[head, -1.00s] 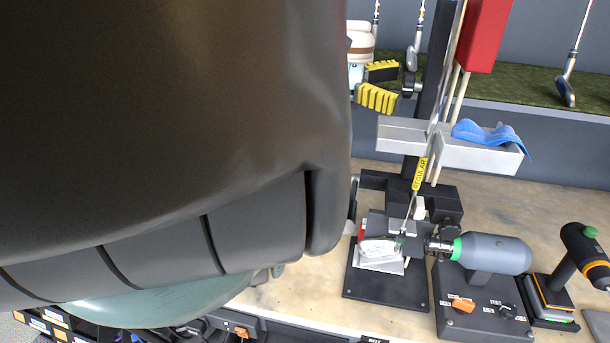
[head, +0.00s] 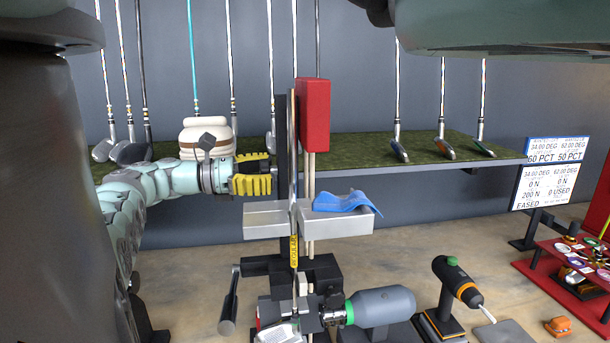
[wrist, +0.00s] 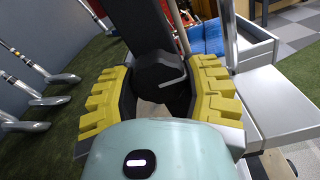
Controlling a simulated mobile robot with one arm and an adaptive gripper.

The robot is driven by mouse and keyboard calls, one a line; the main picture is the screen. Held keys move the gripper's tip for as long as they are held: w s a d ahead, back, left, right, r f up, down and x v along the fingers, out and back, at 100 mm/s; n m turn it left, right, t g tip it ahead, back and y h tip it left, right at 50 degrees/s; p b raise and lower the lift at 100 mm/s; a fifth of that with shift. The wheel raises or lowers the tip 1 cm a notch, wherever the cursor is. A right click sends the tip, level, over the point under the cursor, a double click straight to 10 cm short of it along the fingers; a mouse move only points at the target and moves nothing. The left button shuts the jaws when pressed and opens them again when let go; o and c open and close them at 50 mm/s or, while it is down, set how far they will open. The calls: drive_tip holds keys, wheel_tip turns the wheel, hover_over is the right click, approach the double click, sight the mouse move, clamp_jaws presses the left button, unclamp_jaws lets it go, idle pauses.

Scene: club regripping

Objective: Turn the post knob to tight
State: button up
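The post knob (wrist: 158,74) is black with a pale pointer line, on the side of the dark upright post (wrist: 138,22). In the wrist view it lies between the yellow-padded fingers of my gripper (wrist: 160,88). The fingers are spread about the knob's width apart, and I see no clear grip; contact is hard to judge. In the head view my gripper (head: 256,172) reaches from the left to the post (head: 284,125), and its fingers hide the knob. The screen (head: 549,174) reads "EASED", 0 N and 200 N.
A silver tray (head: 340,222) with a blue cloth (head: 345,202) juts from the post, below a red box (head: 313,115). A club with a yellow "REGULAR" label (head: 294,252) stands by the post. Several clubs line the green shelf (head: 440,155).

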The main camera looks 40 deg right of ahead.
drive_tip(key=shift+a, duration=0.1)
drive_tip(key=c, duration=0.4)
